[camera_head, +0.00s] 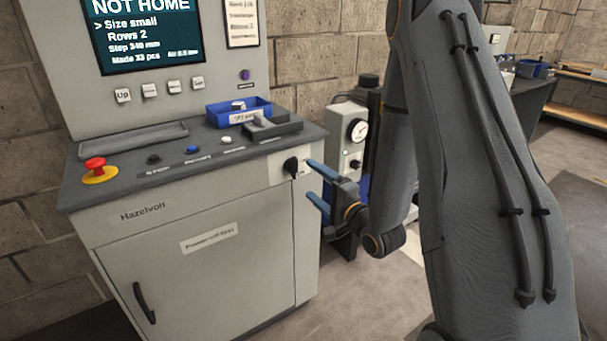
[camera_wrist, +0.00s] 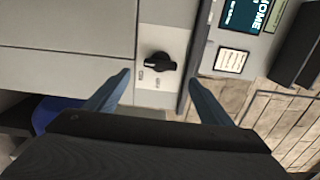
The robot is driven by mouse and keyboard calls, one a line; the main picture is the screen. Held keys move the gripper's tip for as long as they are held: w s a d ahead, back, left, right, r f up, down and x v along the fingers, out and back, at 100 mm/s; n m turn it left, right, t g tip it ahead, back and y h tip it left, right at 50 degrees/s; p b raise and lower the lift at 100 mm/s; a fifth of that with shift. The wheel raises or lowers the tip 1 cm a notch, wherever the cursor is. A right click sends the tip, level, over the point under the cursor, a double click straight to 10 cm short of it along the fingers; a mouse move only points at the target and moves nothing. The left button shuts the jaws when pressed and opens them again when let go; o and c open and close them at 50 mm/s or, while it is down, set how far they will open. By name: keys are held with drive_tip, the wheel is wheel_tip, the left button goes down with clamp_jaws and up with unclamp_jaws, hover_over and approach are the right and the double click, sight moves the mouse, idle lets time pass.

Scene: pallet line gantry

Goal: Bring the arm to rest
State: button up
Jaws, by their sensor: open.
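My gripper (camera_head: 318,182) is open and empty, with two blue fingers apart, near the right end of a grey control cabinet (camera_head: 200,230). In the wrist view my gripper (camera_wrist: 157,85) has its fingers spread on either side of a black rotary knob (camera_wrist: 158,62). The knob also shows in the head view (camera_head: 291,166), on a light plate on the cabinet's side. The fingertips look apart from the knob, with a gap I cannot measure. My arm hangs down at the right of the head view.
The screen (camera_head: 147,35) reads "NOT HOME". A red stop button (camera_head: 95,166) and a blue tray (camera_head: 238,112) are on the cabinet top. A unit with a gauge (camera_head: 350,130) stands behind my gripper. Open floor (camera_head: 300,315) lies in front.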

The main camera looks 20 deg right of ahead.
drive_tip(key=s+a+r+n+g+h, duration=0.1)
drive_tip(key=s+n+g, duration=0.6)
drive_tip(key=s, duration=0.7)
drive_tip(key=s+a+r+n+g+h+p, duration=0.1)
drive_tip(key=s+a+n+g+h, duration=0.1)
drive_tip(key=s+n+g+h, duration=0.2)
drive_tip(key=s+n+g, duration=0.3)
drive_tip(key=s+g, duration=0.3)
drive_tip(key=s, duration=0.4)
drive_tip(key=shift+a+r+h, duration=0.15)
drive_tip(key=shift+h, duration=0.15)
